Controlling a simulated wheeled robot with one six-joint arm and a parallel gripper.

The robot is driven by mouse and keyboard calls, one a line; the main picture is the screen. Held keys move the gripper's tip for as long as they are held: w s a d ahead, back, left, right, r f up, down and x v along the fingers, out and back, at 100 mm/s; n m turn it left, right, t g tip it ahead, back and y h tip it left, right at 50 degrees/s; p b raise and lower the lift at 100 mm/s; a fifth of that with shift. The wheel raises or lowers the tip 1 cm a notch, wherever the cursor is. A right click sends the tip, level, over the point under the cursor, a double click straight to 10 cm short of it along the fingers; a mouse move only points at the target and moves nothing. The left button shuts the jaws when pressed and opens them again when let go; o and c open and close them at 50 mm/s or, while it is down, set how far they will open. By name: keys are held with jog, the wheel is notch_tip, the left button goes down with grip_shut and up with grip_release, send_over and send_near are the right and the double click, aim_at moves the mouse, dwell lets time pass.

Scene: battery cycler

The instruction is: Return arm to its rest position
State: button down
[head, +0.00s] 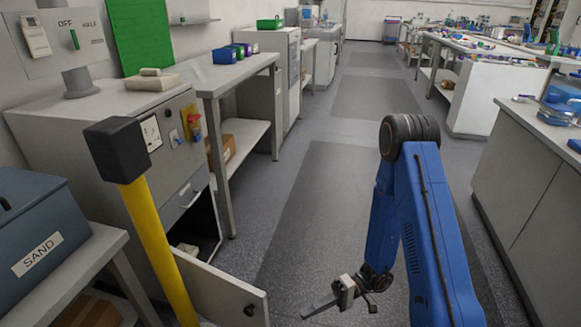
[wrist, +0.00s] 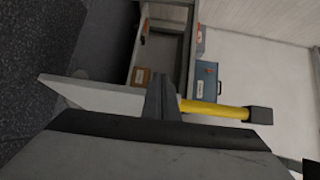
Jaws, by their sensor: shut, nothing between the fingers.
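My blue arm (head: 420,220) stands at the right of the head view, its elbow up and its forearm hanging down. My gripper (head: 306,314) is low over the grey floor, pointing left, its grey fingers together and empty. In the wrist view the closed fingers (wrist: 162,98) point up the picture, towards the open cabinet door. In the head view the gripper is right of that door (head: 222,290) and apart from it.
A yellow post with a black cap (head: 117,150) stands before the grey cabinet (head: 85,118). A blue SAND box (head: 35,215) is at far left. A counter (head: 530,170) lines the right. The floor aisle (head: 365,100) ahead is clear.

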jog(key=s+d+r+m+t+h, duration=0.1)
jog(key=s+d+r+t+h, duration=0.2)
jog(key=d+r, duration=0.4)
jog(key=s+d+r+m+t+h, duration=0.2)
jog(key=s+d+r+t+h, duration=0.2)
jog(key=r, duration=1.2)
jog(key=s+d+r+m+t+h, duration=0.2)
jog(key=s+d+r+t+h, duration=0.2)
jog(key=d+r+h, duration=0.4)
jog(key=d+r+t, duration=0.1)
jog(key=d+r, duration=0.2)
jog(key=shift+s+d+r, duration=0.15)
jog(key=shift+d, duration=0.25)
